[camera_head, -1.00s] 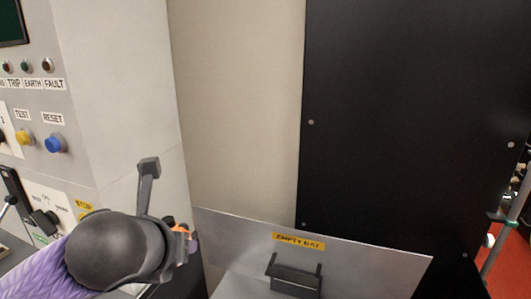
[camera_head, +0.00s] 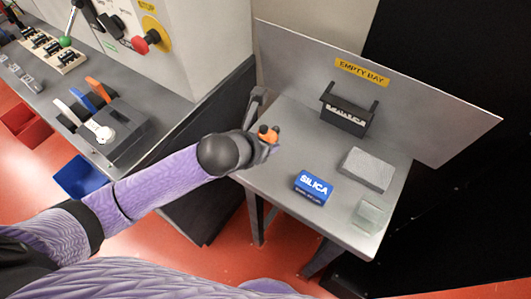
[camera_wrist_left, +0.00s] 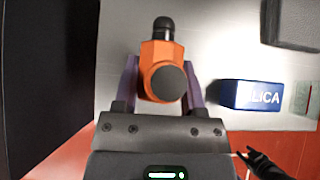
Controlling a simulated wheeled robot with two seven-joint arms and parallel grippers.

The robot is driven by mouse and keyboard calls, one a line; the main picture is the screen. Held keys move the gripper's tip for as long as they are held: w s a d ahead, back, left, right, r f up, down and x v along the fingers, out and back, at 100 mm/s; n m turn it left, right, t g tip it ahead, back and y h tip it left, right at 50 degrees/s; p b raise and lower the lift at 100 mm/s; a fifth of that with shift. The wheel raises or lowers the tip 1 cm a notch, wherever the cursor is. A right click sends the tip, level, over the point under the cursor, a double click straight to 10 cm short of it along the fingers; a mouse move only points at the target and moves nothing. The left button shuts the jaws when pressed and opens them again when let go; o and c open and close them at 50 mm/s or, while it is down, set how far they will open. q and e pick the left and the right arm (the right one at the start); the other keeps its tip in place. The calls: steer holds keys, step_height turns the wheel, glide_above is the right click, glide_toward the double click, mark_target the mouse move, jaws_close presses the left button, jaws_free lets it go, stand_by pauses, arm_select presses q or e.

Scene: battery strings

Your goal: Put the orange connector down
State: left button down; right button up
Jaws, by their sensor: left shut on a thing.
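The orange connector (camera_head: 267,134) is a small orange piece with dark round parts. My left gripper (camera_head: 262,143) is shut on it, near the left edge of the small grey table (camera_head: 265,171). In the left wrist view the orange connector (camera_wrist_left: 158,62) sits between the two purple fingers of my left gripper (camera_wrist_left: 158,82), with its black end pointing away. The grey table top (camera_wrist_left: 215,60) shows beyond it. I cannot tell the exact height of the connector above the table.
On the table are a blue SILICA box (camera_head: 313,187), a grey block (camera_head: 367,170), a clear container (camera_head: 369,215) and a black bracket (camera_head: 346,112) before the EMPTY BAY panel (camera_head: 420,115). Bare table lies between the connector and the bracket. A control bench (camera_head: 190,90) stands at left.

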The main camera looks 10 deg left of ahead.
arm_select(q)
step_height(320, 180, down, 4)
steer(key=shift+f+b, duration=0.15)
steer(key=shift+b, duration=0.65)
steer(key=shift+c, duration=0.8)
jaws_free()
steer(key=shift+s+r+p, duration=0.1)
steer(key=shift+r+p, duration=0.2)
steer(key=shift+r, duration=0.1)
steer(key=p+v, duration=0.4)
steer(key=v, duration=0.7)
steer(key=shift+s, duration=0.25)
